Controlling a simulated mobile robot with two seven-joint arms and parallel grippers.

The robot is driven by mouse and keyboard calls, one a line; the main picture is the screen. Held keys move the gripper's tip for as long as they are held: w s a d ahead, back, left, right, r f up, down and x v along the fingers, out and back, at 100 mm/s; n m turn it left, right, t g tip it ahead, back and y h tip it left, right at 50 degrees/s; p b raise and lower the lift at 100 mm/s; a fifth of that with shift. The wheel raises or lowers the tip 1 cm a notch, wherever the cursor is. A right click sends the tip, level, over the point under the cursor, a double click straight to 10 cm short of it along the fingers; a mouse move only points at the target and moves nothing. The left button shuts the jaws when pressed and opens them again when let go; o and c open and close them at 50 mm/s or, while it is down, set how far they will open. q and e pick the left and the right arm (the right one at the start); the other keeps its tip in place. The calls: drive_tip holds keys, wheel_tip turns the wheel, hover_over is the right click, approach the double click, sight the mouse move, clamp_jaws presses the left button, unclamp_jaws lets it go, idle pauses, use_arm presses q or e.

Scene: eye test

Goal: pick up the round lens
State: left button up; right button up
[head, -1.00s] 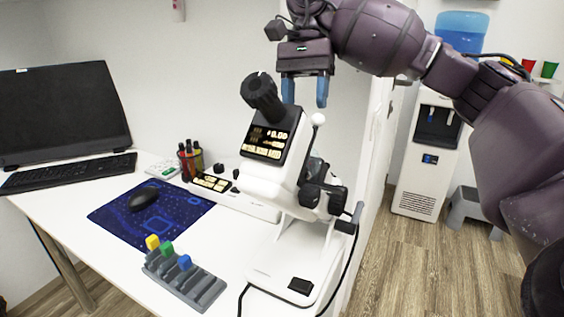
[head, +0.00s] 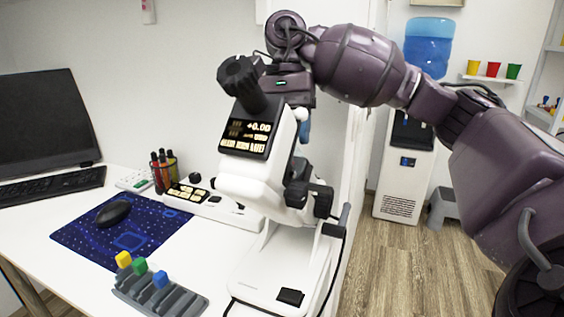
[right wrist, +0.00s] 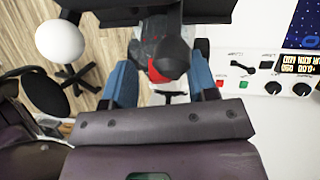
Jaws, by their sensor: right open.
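I cannot make out a round lens for sure in either view. A grey slotted rack (head: 185,300) lies at the desk's front, holding yellow (head: 123,259), green (head: 140,266) and blue (head: 161,279) tabbed pieces; whether these carry lenses is too small to tell. My right gripper (right wrist: 162,82) is open, with blue fingers. In the head view it is mostly hidden behind the white eye-test machine (head: 245,185); one blue finger shows. In the right wrist view a dark rounded part with red (right wrist: 165,66) shows between the fingers, not visibly gripped. My left gripper is not in view.
A white ball (right wrist: 60,40) on the machine is close to my right gripper. A control panel (head: 190,193), pen cup (head: 164,178), blue mat (head: 90,240) with mouse (head: 113,212), keyboard (head: 50,188) and monitor (head: 45,115) occupy the desk. A water cooler (head: 405,180) stands beyond.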

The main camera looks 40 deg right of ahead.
drive_tip(key=shift+s+a+f, duration=0.1)
drive_tip(key=shift+s+f, duration=0.1)
drive_tip(key=shift+f, duration=0.05)
clamp_jaws()
idle(0.3)
